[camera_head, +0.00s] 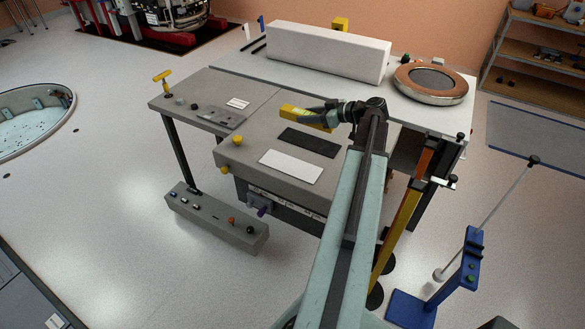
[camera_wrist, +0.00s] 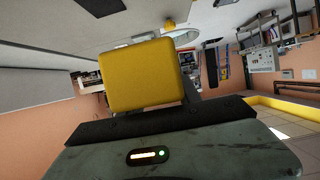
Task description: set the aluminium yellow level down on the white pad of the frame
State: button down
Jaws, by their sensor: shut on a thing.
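The yellow level (camera_head: 304,116) is held in my gripper (camera_head: 330,112) and sticks out to the left of it. It looks to be above the grey frame (camera_head: 230,160), behind the dark pad in the picture; its exact height is hard to tell. In the wrist view the level (camera_wrist: 146,76) shows as a yellow block just beyond the dark edge of my gripper (camera_wrist: 160,120). The white pad (camera_head: 291,166) lies bare on the front part of the frame's top. My gripper's fingertips are partly hidden by the level and the arm.
A dark pad (camera_head: 308,142) lies behind the white pad. A long white block (camera_head: 328,52) and a round copper-rimmed disc (camera_head: 431,82) stand on the table behind. A yellow T-handle (camera_head: 163,80) rises at the left. A blue stand (camera_head: 472,262) with a rod is at right.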

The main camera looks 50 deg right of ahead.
jog(key=b, duration=0.9)
send_over(292, 166)
jog(key=f, duration=1.2)
jog(key=shift+w+d+f, duration=0.1)
jog(key=shift+d+f, duration=0.05)
jog(key=shift+d, duration=0.05)
jog(key=shift+w+a+f, duration=0.1)
jog(key=shift+a+f, duration=0.05)
jog(key=shift+f, duration=0.05)
jog(key=shift+r, duration=0.1)
notch_tip(292, 166, down, 4)
jog(key=b, duration=0.4)
jog(key=shift+f+b, duration=0.55)
jog(key=shift+b, duration=0.05)
jog(key=shift+f+b, duration=0.35)
jog(key=c, duration=0.8)
grip_release()
